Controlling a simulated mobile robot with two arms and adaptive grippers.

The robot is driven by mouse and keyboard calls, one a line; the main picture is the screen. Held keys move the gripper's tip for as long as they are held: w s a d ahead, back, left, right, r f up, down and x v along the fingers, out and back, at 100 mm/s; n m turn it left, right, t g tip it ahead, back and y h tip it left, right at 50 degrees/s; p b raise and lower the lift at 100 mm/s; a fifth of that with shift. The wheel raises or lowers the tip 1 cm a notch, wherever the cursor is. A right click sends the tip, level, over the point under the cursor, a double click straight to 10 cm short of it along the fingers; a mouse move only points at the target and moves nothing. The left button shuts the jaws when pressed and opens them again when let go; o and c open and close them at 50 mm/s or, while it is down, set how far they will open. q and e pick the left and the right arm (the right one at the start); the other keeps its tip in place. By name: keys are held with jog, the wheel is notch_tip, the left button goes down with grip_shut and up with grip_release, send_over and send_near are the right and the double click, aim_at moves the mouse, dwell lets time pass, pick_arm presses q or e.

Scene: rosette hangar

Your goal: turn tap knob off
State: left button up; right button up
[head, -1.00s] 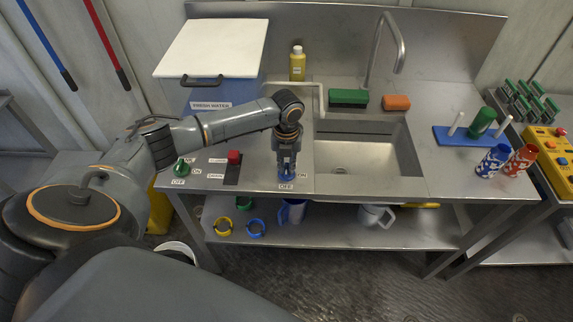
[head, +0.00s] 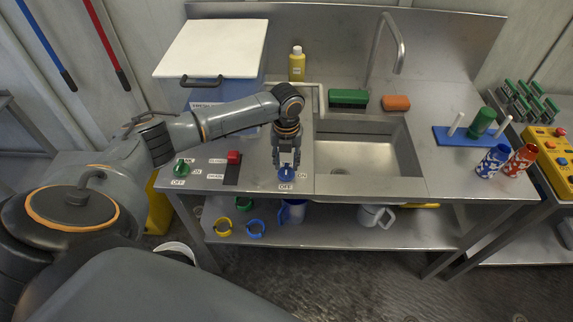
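The blue tap knob (head: 286,174) sits on the steel counter near its front edge, left of the sink. An OFF label is in front of it and an ON label to its right. My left gripper (head: 287,163) points down just above and behind the knob, its fingers apart with a small gap between them. The knob shows below the fingertips; its exact pointer direction is too small to tell. The faucet (head: 388,45) arches over the sink (head: 362,155), and I see no water stream. My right gripper is out of view.
A green knob (head: 181,169) and a red switch (head: 234,157) are left of the blue knob. The fresh water box (head: 212,50) stands behind my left arm. A yellow bottle (head: 297,64), green brush (head: 348,98) and orange sponge (head: 396,103) stand along the back.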

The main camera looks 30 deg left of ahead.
aim_at(287, 169)
pick_arm(q)
notch_tip(287, 169, up, 10)
dwell(0.3)
dwell(0.4)
